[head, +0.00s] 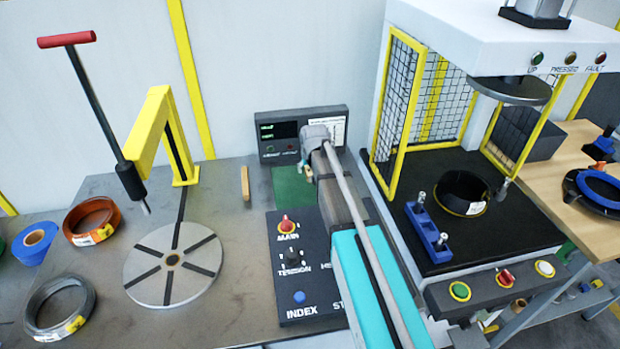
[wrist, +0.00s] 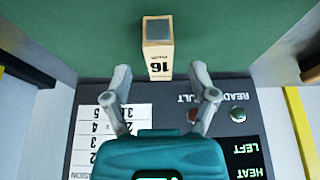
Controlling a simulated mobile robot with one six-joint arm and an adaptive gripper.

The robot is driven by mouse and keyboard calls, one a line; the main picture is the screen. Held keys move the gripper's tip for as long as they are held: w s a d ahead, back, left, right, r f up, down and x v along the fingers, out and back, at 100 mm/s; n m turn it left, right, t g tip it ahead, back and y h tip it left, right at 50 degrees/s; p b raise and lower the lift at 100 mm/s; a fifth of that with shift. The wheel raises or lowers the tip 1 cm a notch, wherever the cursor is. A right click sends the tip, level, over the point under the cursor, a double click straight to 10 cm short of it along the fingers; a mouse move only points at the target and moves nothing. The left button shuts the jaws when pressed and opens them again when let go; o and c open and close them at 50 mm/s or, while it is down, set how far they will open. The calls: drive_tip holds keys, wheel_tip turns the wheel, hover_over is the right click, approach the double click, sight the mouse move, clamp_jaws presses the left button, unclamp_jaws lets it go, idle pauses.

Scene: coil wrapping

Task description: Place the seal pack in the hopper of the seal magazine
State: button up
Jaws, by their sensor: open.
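A small cream block with a grey end and an upside-down "16" label, which looks like the seal pack (wrist: 158,60), stands out against the green surface in the wrist view. My gripper (wrist: 160,72) is open, with one finger on each side of the block's labelled end and a visible gap on both sides. Neither finger touches it in that view. In the head view my gripper (head: 308,174) is over the green mat (head: 288,187), in front of the display box, and the block is too small there to make out clearly. I cannot pick out the seal magazine's hopper.
The display box (head: 279,130) stands close behind my gripper. A small wooden piece (head: 245,184) stands left of the mat. The control panel (head: 300,265) is in front. A slotted turntable (head: 173,262) and yellow post (head: 183,140) are left; a caged press (head: 470,210) is right.

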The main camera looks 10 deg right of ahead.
drive_tip(key=shift+b+x, duration=0.85)
drive_tip(key=shift+x, duration=0.4)
drive_tip(key=shift+c, duration=0.2)
clamp_jaws()
